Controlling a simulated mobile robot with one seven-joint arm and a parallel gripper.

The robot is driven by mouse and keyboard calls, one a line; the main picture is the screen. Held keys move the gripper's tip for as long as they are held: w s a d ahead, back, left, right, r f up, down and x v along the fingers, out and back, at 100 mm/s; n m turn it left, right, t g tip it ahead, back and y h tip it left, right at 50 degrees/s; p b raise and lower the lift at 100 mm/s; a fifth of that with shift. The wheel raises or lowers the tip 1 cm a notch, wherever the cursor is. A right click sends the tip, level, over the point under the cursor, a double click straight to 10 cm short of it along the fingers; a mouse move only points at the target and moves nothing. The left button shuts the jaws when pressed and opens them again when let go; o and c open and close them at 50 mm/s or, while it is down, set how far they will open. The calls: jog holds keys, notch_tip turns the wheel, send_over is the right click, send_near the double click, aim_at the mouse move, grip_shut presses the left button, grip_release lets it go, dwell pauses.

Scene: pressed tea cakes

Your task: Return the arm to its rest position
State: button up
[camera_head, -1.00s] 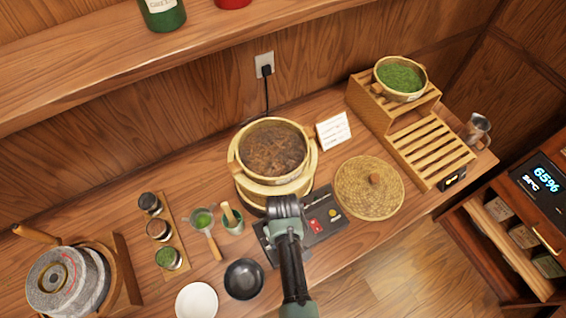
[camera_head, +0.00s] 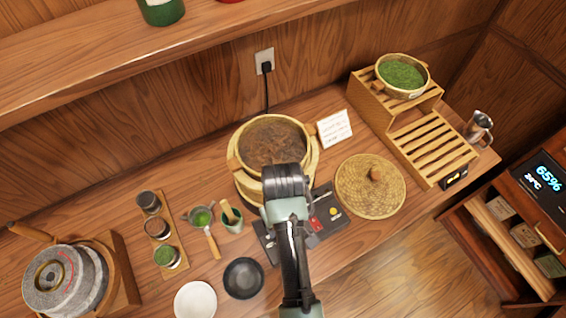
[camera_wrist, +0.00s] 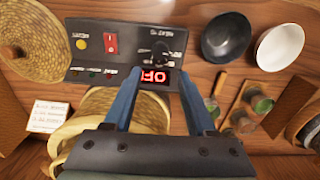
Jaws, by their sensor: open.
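My gripper (camera_wrist: 160,78) is open and empty in the wrist view, its two blue fingers apart above the control panel (camera_wrist: 118,50). The panel has a red switch, a yellow button and a lit display that reads OFF, upside down. In the head view my arm reaches up from the bottom edge, its dark wrist over the front of the steamer (camera_head: 243,186) and the panel (camera_head: 330,217). The fingers are hidden there. Brown leaves (camera_head: 270,140) fill the steamer's basket, which is uncovered. The woven lid (camera_head: 368,188) lies on the counter to its right.
A slatted wooden rack (camera_head: 432,150) with a bowl of green leaves (camera_head: 402,73) stands at the right. A metal jug (camera_head: 478,127) is beside it. A black bowl (camera_head: 243,278), a white bowl (camera_head: 195,300), small jars and a stone mill (camera_head: 62,283) are left. A shelf runs above.

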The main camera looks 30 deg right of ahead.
notch_tip(320, 180, up, 2)
dwell(0.7)
